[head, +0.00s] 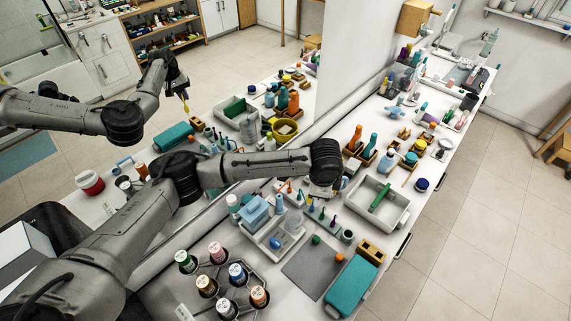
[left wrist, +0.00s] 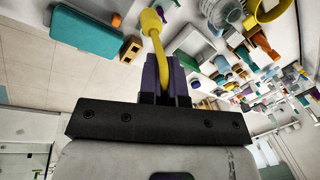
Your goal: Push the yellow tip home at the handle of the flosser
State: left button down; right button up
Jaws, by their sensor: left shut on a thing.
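My left gripper (left wrist: 164,85) is shut on the yellow tip (left wrist: 151,25), a slim curved piece with a thicker end, between purple finger pads. In the head view the left gripper (head: 324,188) is above the back of the counter by the mirror, seen from behind. Its own housing hides the tip there. The mirror reflection shows the gripper with the yellow tip pointing down, clear of the counter. I cannot pick out the flosser's handle for sure among the clutter. My right gripper is not in view.
A teal case (head: 352,285), a wooden block (head: 371,251) and a grey mat (head: 306,262) are at the front. A white tray (head: 402,219) holds a green item. Several capped bottles stand in a rack at the lower left. A large mirror borders the counter's left side.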

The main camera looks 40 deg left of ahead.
pick_arm(q)
jog(key=a+f+m+h+p, duration=0.1)
jog(key=a+m, duration=0.4)
jog(key=a, duration=0.7)
jog(key=shift+a+f+m+p, duration=0.25)
jog(key=shift+f+m+p, duration=0.15)
jog(key=shift+f+p, duration=0.45)
jog(key=shift+r, duration=0.2)
notch_tip(320, 180, down, 6)
jog(key=shift+r+b, duration=0.2)
jog(key=shift+b, duration=0.45)
jog(key=shift+a+p, duration=0.1)
jog(key=shift+p, duration=0.25)
